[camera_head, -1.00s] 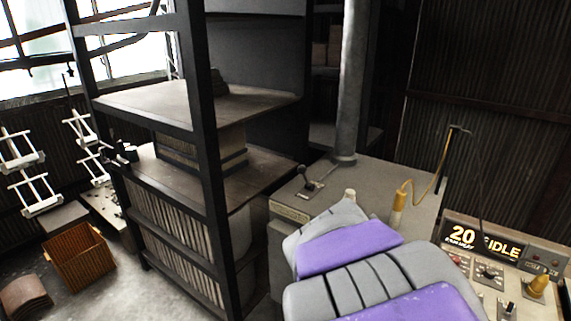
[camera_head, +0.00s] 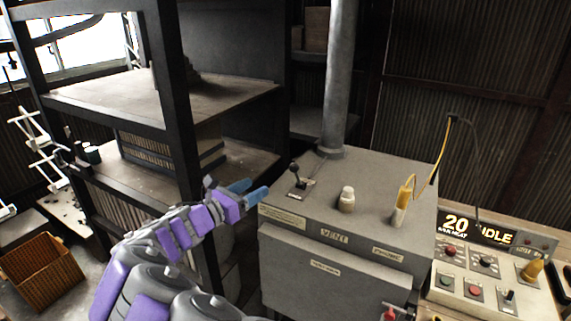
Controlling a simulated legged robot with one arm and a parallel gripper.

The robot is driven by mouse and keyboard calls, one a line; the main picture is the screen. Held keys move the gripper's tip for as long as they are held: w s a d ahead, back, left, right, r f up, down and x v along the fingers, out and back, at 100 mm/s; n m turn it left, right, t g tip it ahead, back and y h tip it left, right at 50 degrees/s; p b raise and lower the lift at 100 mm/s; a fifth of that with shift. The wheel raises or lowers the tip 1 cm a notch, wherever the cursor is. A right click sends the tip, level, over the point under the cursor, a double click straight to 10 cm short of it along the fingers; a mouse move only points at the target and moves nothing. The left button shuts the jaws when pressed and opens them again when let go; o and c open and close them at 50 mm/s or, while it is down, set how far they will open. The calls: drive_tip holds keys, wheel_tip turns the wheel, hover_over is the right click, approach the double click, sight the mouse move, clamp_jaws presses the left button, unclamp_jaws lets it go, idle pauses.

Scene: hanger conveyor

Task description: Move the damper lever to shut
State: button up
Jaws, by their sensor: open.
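The likely damper lever (camera_head: 296,172) is a small dark lever with a round knob on a plate, at the back left of the top of a grey metal cabinet (camera_head: 335,265). The lever leans slightly to the left. Labels on the cabinet are mostly too small to read. My gripper (camera_head: 250,190) is open and empty, with its blue fingertips at the cabinet's left top edge. It is to the left of the lever and in front of it, apart from it.
A pale knob (camera_head: 347,199) and a yellow-handled probe (camera_head: 403,201) stand on the cabinet top. A control panel (camera_head: 482,270) reading "20" and "IDLE" is at right. Black-framed shelving (camera_head: 172,110) rises close on the left. An orange crate (camera_head: 40,268) is on the floor.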

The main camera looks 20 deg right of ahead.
sight(298, 165)
drive_tip(key=b+x, duration=0.1)
drive_tip(key=x, duration=0.5)
drive_tip(key=b+x, duration=0.1)
drive_tip(key=x, duration=0.5)
drive_tip(key=b+x, duration=0.1)
drive_tip(key=x, duration=0.5)
drive_tip(key=shift+s+d, duration=0.15)
drive_tip(key=shift+s, duration=0.1)
drive_tip(key=c, duration=0.3)
clamp_jaws()
